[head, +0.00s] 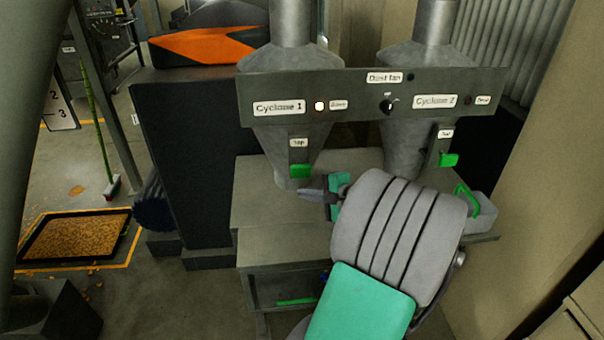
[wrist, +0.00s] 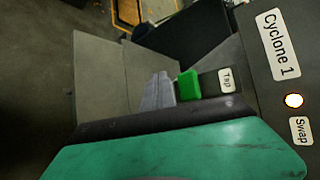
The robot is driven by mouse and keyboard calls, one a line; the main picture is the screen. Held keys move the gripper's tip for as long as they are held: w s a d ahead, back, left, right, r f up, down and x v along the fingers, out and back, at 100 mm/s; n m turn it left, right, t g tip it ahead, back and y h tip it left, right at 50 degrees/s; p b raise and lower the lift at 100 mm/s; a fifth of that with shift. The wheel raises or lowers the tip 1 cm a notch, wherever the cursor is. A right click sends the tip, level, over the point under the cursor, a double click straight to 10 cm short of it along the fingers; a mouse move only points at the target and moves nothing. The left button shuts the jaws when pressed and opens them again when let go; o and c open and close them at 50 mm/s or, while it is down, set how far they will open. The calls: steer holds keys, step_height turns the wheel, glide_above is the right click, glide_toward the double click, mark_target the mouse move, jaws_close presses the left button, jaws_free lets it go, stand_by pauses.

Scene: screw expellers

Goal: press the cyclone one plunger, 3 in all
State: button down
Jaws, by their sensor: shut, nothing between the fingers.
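The cyclone 1 plunger is a green block (head: 300,171) on a dark plate marked "Tap", on the front of the left grey cone under the "Cyclone 1" label (head: 279,107). The green block also shows in the wrist view (wrist: 189,86). My gripper (head: 308,192) is shut and empty, its grey fingertips just below the block in the head view. In the wrist view the fingertips (wrist: 158,90) lie right beside the block; I cannot tell whether they touch it. A round lamp (head: 319,106) by the "Swap" label glows white.
The panel (head: 360,78) spans both cones, with a "Dust fan" knob (head: 387,106). The Cyclone 2 green block (head: 449,160) is at right. A grey bench (head: 262,205) stands below. A green-handled box (head: 482,210) is right of my arm. A grain tray (head: 128,228) lies on the floor at left.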

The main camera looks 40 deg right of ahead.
steer(key=w+a+f+n+g, duration=0.1)
steer(key=w+a+n+g, duration=0.15)
steer(key=a+n, duration=0.45)
steer(key=w+a+f+n+g, duration=0.1)
steer(key=a+n+g, duration=0.25)
steer(key=a, duration=0.75)
steer(key=s+a+r+n+g+h+b, duration=0.1)
steer(key=s+a+n+g, duration=0.1)
steer(key=s+a+n, duration=0.8)
steer(key=shift+s+a+r, duration=0.15)
steer(key=shift+s+a, duration=0.4)
steer(key=shift+a, duration=0.5)
